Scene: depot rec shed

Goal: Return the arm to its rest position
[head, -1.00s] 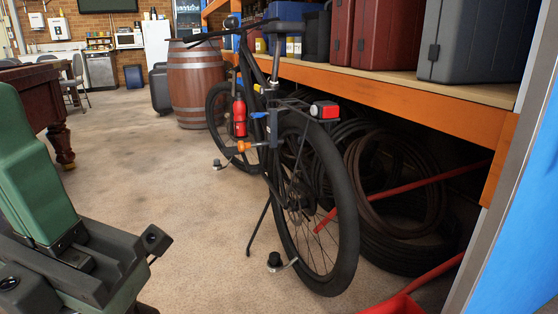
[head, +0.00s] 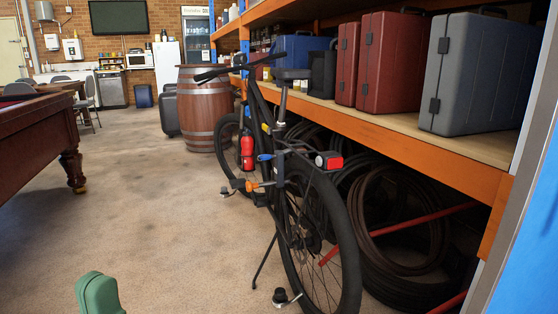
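The green tip of my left gripper (head: 98,293) shows at the bottom edge, left of centre, pointing up. The rest of it is below the picture, and I cannot tell whether its fingers are apart or together. Nothing is seen held above it. It is over the concrete floor, with clear floor showing between it and the bicycle. My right gripper and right arm are not seen.
A black bicycle (head: 350,225) stands on its kickstand, right of centre, beside an orange-edged shelf (head: 440,155) with cases. A pool table (head: 30,130) is at left, a barrel (head: 207,108) behind. The floor (head: 140,200) between is clear.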

